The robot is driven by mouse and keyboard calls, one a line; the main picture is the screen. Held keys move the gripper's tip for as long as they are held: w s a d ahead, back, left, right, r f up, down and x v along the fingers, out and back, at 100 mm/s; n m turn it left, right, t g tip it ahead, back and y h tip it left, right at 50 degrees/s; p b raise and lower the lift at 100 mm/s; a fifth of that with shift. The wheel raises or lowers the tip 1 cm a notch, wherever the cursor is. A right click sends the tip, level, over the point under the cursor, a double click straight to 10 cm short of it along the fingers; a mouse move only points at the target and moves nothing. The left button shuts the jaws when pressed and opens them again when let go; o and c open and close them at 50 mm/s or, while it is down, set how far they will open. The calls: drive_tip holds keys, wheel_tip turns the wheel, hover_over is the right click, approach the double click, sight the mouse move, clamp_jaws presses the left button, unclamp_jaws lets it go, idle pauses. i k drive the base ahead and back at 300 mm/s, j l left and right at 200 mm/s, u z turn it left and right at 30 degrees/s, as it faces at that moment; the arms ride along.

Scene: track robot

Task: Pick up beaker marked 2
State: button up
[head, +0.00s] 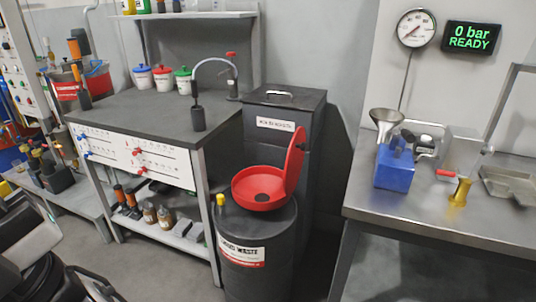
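I cannot make out a beaker marked 2 in the head view. Three small white tubs stand on the dark bench at the back left, with a blue lid (143,69), a red lid (163,71) and a green lid (184,73). Their labels are too small to read. Dark and light grey parts of my own body show at the lower left edge. I cannot make out my gripper's fingertips there.
A dark waste drum (243,272) with an open red funnel lid (264,188) stands in the middle. Grey floor (160,275) shows at front left.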

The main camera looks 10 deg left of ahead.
sight(18, 165)
drive_tip(key=u, duration=2.25)
drive_tip(key=i, duration=4.8)
drive_tip(key=j+u, duration=0.05)
drive_tip(key=j, duration=0.15)
